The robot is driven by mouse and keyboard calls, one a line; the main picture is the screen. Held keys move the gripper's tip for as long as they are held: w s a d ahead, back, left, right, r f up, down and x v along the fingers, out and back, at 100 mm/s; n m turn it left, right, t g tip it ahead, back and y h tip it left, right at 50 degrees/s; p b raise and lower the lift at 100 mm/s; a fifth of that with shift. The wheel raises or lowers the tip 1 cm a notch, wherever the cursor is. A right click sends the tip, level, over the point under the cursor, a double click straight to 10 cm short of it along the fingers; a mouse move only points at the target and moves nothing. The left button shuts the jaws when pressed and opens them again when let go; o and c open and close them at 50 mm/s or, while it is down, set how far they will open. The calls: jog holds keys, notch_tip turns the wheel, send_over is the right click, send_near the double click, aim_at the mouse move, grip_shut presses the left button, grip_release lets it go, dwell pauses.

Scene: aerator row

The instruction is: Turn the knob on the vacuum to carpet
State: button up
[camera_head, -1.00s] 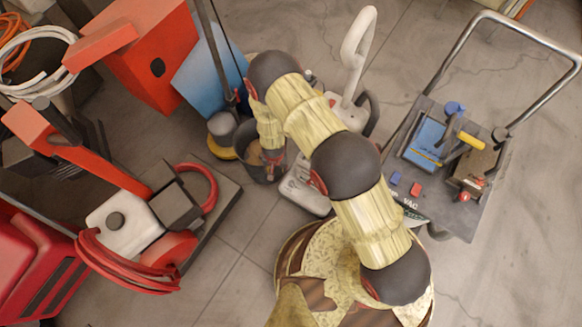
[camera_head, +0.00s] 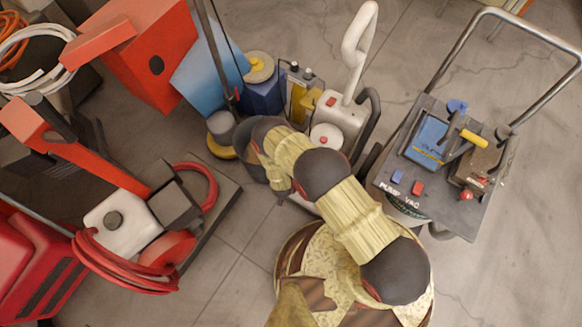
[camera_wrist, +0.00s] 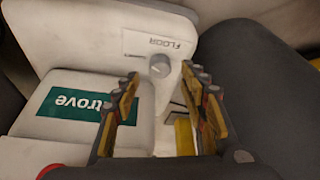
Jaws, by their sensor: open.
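The white vacuum (camera_head: 345,112) stands upright behind my arm in the head view, with a looped white handle. Its lower part is mostly hidden by my arm. In the wrist view its white body (camera_wrist: 90,20) fills the left, with a green "trove" label (camera_wrist: 85,108). A small round grey knob (camera_wrist: 159,66) sits beside a plate reading "FLOOR", seen upside down. My gripper (camera_wrist: 162,76) is open and empty, its fingertips either side of the knob in the picture. I cannot tell whether they touch it. The head view does not show my fingers clearly.
A grey cart (camera_head: 385,160) marked "PUMP VAC" with a metal handle stands to the right. A red-hosed machine (camera_head: 165,250) is at left. Dark rounded shapes flank the wrist view. Floor at far right is open.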

jog(key=shift+b+x, duration=0.55)
jog(key=shift+x, duration=1.25)
jog(key=shift+c, duration=0.4)
grip_shut()
